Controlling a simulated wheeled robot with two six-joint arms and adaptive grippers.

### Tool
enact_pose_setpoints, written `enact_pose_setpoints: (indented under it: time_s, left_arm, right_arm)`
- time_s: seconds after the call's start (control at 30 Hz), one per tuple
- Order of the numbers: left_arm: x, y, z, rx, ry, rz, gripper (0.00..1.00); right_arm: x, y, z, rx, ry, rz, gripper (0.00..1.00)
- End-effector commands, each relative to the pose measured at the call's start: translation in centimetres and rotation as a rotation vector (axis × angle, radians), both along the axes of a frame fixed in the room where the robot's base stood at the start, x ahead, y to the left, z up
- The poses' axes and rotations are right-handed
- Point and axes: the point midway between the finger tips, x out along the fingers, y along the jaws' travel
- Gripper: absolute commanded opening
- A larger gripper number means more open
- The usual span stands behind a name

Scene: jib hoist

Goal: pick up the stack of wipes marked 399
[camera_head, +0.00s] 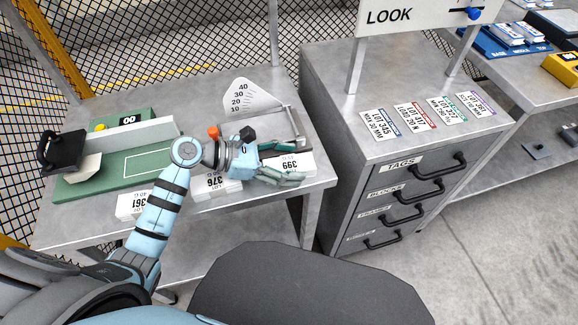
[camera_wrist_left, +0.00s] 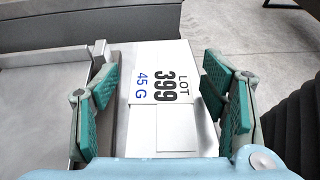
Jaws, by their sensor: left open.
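The white stack of wipes marked 399 (camera_head: 292,163) lies near the right front edge of the grey metal table (camera_head: 325,176). My left gripper (camera_head: 284,163) is open over it. In the left wrist view the stack (camera_wrist_left: 148,116) shows "LOT 399 45 G" and sits between the two open green-padded fingers (camera_wrist_left: 160,100), with a gap on each side. Part of the stack is hidden by the gripper in the head view. My right gripper is not in view.
White stacks marked 376 (camera_head: 218,184) and 361 (camera_head: 131,206) lie to the left along the front edge. A green board (camera_head: 125,170) and a scale dial (camera_head: 250,97) stand behind. A grey drawer cabinet (camera_head: 405,190) stands right of the table.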

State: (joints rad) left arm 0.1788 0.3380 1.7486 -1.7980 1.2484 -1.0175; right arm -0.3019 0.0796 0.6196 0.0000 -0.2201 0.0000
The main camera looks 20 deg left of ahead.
Motion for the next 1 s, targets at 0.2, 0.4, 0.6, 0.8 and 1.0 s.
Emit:
enact_pose_setpoints:
  time_s: [0.2, 0.4, 0.6, 0.8, 1.0]
  left_arm:
    - [0.4, -0.7, -0.3, 0.001, 0.001, -0.001, 0.67]
    - [0.4, -0.7, -0.3, 0.001, 0.001, -0.001, 0.44]
    - [0.4, -0.7, -0.3, 0.001, 0.001, -0.001, 0.13]
    - [0.4, -0.7, -0.3, 0.0, 0.0, -0.001, 0.13]
    - [0.4, -0.7, 1.3, 0.002, -0.003, -0.002, 0.13]
  right_arm:
    - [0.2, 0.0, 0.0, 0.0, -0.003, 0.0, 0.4]
    - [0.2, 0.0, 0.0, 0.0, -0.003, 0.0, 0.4]
    - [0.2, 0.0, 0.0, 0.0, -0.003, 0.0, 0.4]
    - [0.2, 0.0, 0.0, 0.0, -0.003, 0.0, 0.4]
    - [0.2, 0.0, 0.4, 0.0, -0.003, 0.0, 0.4]
